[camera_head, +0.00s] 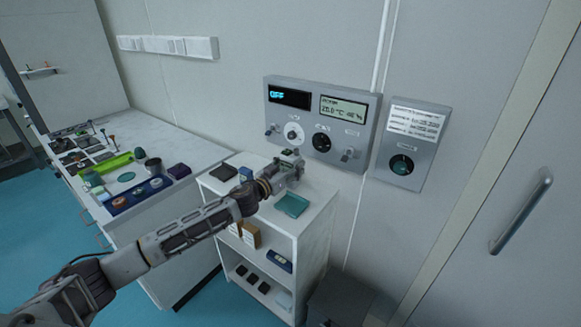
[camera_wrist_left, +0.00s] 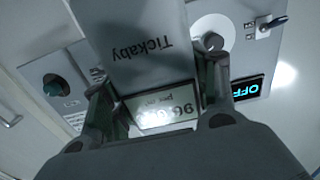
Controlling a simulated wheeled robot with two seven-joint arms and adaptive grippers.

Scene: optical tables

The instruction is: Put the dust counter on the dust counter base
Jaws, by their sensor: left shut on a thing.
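My left gripper (camera_head: 285,172) is shut on the dust counter (camera_head: 291,155), above the top of the white shelf unit. In the left wrist view, the dust counter (camera_wrist_left: 137,45) is a grey box with upside-down "Tickaby" lettering and a lit display, between the two fingers of the left gripper (camera_wrist_left: 160,95). A flat teal square tray (camera_head: 292,204), which looks like the dust counter base, lies on the shelf top just right of the gripper. It looks empty. The gripper hides part of the counter in the head view. My right gripper is not in view.
A wall control panel (camera_head: 322,118) with knobs is close behind the gripper, with a smaller knob box (camera_head: 413,143) to its right. A dark flat item (camera_head: 223,172) lies on the shelf top's left. The white bench (camera_head: 178,193) at left holds tools and trays.

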